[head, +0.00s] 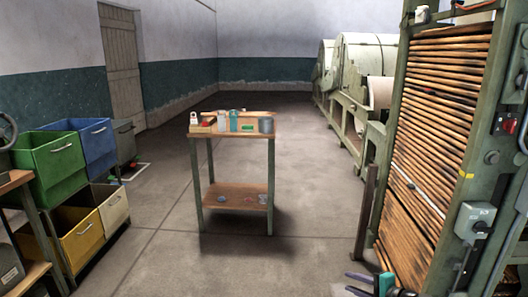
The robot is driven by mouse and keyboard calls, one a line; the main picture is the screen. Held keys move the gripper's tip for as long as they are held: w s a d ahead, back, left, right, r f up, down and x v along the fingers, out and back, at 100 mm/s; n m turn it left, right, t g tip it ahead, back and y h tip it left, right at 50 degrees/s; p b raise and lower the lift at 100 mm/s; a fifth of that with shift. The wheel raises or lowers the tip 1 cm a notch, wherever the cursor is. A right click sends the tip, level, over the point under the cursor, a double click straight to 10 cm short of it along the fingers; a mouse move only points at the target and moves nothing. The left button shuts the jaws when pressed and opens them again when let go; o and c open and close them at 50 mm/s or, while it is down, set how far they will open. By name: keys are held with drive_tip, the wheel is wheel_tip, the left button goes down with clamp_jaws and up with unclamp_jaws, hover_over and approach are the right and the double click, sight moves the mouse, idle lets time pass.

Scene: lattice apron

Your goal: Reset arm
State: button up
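My gripper (347,283) shows at the bottom edge of the head view, right of centre. Its two dark bluish fingers point left and stand apart, with nothing visible between them. A teal and dark part of it sits just right of the fingers. The rest of my arm is cut off by the lower edge of the picture.
A small two-shelf table (262,131) with bottles and containers stands mid-floor. Green (58,150), blue (95,138) and yellow (82,240) bins stand at left. A slatted rack (440,120) with a switch box (474,219) stands close at right. Floor around the table is clear.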

drive_tip(key=s+a+f+n+g+p, duration=0.3)
drive_tip(key=s+a+f+g, duration=0.2)
drive_tip(key=s+a+f, duration=0.5)
drive_tip(key=s+a+f+n+g+p, duration=0.4)
drive_tip(key=s+a+f, duration=0.35)
drive_tip(key=a, duration=0.45)
drive_tip(key=s+a+f+n+g+h+p, duration=0.15)
drive_tip(key=s+f+g, duration=0.3)
drive_tip(key=s, duration=0.45)
drive_tip(key=s+d+f+n+g+h, duration=0.1)
drive_tip(key=s+d+f+n+h, duration=0.1)
drive_tip(key=s, duration=0.4)
drive_tip(key=s+d+f+n+g+h, duration=0.2)
drive_tip(key=s+d+n+h, duration=0.1)
drive_tip(key=s+d, duration=0.3)
drive_tip(key=shift+d+f+h+p, duration=0.25)
drive_tip(key=shift+d+h+p, duration=0.1)
drive_tip(key=shift+d+h, duration=0.3)
